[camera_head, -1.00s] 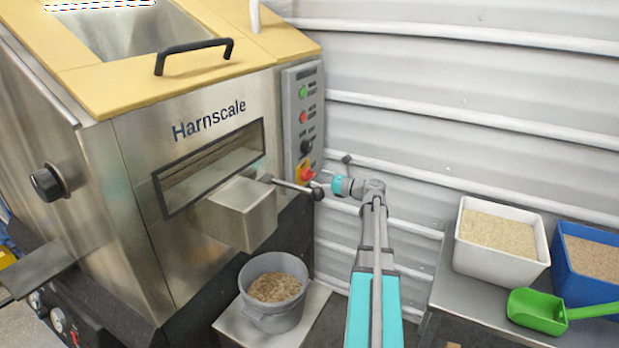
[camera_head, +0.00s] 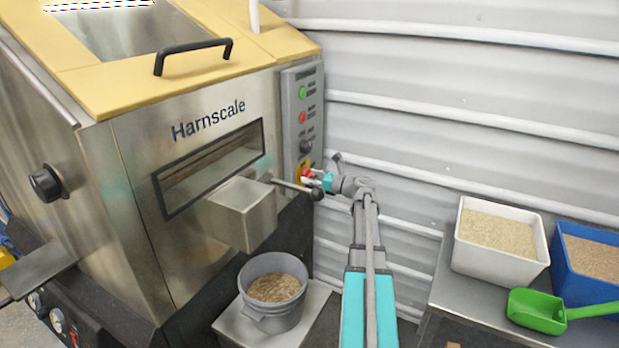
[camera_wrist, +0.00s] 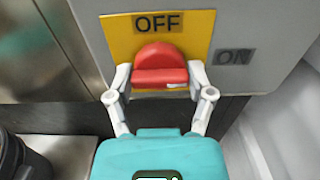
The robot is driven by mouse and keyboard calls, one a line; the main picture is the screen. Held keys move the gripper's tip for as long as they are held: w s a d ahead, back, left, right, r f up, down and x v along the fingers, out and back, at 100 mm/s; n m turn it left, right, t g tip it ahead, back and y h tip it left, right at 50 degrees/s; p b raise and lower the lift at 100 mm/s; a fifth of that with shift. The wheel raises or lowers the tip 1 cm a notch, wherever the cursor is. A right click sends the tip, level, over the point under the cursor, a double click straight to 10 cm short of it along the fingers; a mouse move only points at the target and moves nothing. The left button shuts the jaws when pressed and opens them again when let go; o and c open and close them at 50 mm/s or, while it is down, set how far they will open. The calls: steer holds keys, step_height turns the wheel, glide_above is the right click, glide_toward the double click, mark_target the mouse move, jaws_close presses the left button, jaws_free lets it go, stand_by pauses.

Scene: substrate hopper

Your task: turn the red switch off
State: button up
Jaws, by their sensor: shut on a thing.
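The red switch (camera_wrist: 160,66) sits on a yellow plate (camera_wrist: 198,24) on the machine's grey control panel. The plate has an OFF label above the switch and an ON label to its right. The switch's long side lies level in the wrist view, below OFF. My gripper (camera_wrist: 161,86) is shut on the switch, one finger on each side. In the head view my gripper (camera_head: 313,178) is at the panel's lower end, and the red switch (camera_head: 307,173) shows only in part behind it.
The panel's buttons and black knob (camera_head: 306,146) lie above the switch. A black-knobbed lever (camera_head: 317,193) sticks out close below my gripper. A grey bucket (camera_head: 272,318) of substrate stands under the chute (camera_head: 255,220). A table with bins is to the right.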

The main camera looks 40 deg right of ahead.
steer(key=shift+c, duration=1.2)
steer(key=shift+n, duration=0.5)
steer(key=n, duration=0.2)
steer(key=shift+n, duration=0.4)
steer(key=n, duration=1.4)
